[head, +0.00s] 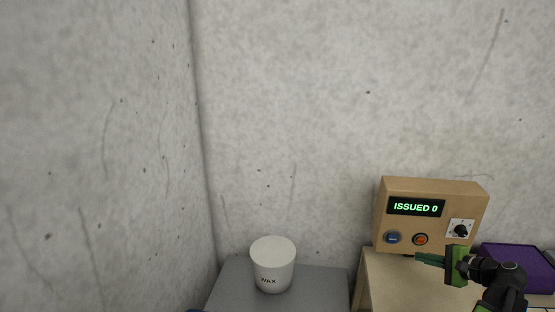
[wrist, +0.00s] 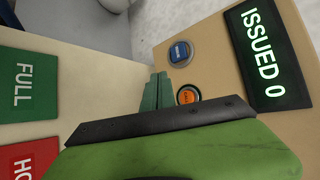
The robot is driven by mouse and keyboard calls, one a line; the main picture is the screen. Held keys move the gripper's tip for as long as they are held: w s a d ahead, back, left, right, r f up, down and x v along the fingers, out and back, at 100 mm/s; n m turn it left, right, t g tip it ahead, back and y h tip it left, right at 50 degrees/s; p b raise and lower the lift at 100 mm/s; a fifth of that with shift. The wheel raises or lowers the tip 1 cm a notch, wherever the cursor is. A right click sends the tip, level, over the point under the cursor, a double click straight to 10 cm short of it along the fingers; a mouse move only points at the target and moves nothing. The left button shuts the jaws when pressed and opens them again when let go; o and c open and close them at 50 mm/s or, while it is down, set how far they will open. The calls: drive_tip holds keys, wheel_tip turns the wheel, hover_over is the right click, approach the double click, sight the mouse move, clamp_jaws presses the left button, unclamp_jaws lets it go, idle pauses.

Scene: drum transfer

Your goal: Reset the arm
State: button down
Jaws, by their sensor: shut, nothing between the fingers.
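My gripper (head: 430,259) is at the lower right in the head view, its green fingers pointing left just below the front of a tan control box (head: 436,190). In the wrist view the fingers of my gripper (wrist: 157,92) are together with nothing between them. Their tips appear close to the orange button (wrist: 188,95); whether they touch it I cannot tell. The box also has a blue button (wrist: 180,53), a black knob (head: 460,231) and a display (head: 416,207) reading "ISSUED 0".
A white cup marked "WAX" (head: 272,264) stands on a grey surface (head: 322,284) to the left. A purple container (head: 518,262) is at the far right, behind my arm. A green "FULL" label (wrist: 27,87) and a red label (wrist: 22,160) lie on the pale tabletop (wrist: 92,100). Concrete walls close the back and left.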

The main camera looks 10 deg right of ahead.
drive_tip(key=w+a+f+n+g+y, duration=0.15)
drive_tip(key=w+a, duration=0.25)
drive_tip(key=a, duration=0.7)
drive_tip(key=w+a+f+n+g+y, duration=0.1)
drive_tip(key=w+a+n+g, duration=0.3)
drive_tip(key=a, duration=0.7)
drive_tip(key=w+a+f+n+y, duration=0.2)
drive_tip(key=w+a, duration=0.3)
drive_tip(key=a, duration=0.6)
drive_tip(key=s+a+f+n+g+h, duration=0.2)
drive_tip(key=s+a+f+n+g, duration=0.15)
drive_tip(key=a, duration=0.45)
drive_tip(key=s+a+f+n+g+h, duration=0.2)
drive_tip(key=s+a+f+n, duration=0.15)
drive_tip(key=a, duration=0.55)
drive_tip(key=s+d+f+n+g+h, duration=0.1)
drive_tip(key=s+d+f+n+h, duration=0.1)
drive_tip(key=d+h, duration=0.3)
drive_tip(key=shift+s+d+f+n, duration=0.2)
drive_tip(key=shift+d+n, duration=0.35)
drive_tip(key=shift+d, duration=0.5)
